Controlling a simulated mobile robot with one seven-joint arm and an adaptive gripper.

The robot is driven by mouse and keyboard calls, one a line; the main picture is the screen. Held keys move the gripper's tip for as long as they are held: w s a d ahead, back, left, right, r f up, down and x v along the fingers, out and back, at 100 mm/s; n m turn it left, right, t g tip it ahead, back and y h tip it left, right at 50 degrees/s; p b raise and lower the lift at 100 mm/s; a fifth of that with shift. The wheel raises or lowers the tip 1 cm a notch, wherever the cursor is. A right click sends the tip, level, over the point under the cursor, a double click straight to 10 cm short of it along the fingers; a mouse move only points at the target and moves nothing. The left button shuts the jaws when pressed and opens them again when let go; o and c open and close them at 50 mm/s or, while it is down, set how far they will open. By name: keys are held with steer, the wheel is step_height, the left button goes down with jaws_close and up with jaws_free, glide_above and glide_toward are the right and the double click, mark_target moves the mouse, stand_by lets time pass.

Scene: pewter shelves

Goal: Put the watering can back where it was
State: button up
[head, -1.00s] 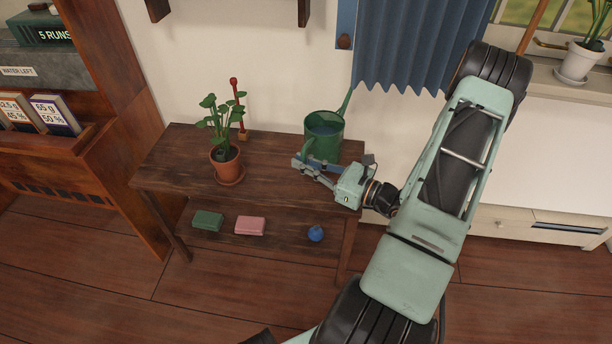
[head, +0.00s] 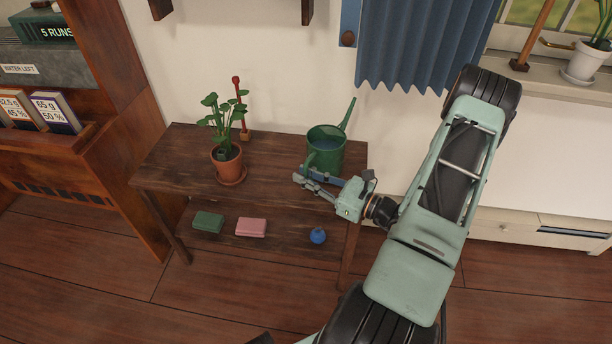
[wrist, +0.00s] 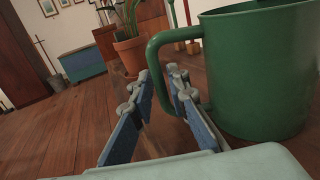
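The green watering can (head: 326,150) is upright at the right end of the dark wooden table (head: 275,180). Its spout points up toward the back right, and a bluish surface shows inside. In the wrist view the can (wrist: 258,75) fills the right side, with its handle (wrist: 158,62) facing me. My gripper (head: 312,184) is at the near side of the can. Whether the can's base touches the tabletop is hard to tell.
A potted plant (head: 228,161) on a saucer stands left of the can, with a red-topped stick (head: 239,105) behind it. A green block (head: 207,222), a pink block (head: 251,228) and a blue ball (head: 317,235) lie on the lower shelf. The tabletop's middle is clear.

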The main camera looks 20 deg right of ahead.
steer(key=shift+o, duration=0.6)
steer(key=shift+r, duration=0.25)
steer(key=p+v, duration=0.2)
steer(key=v, duration=1)
steer(key=shift+f, duration=0.1)
steer(key=shift+a, duration=0.1)
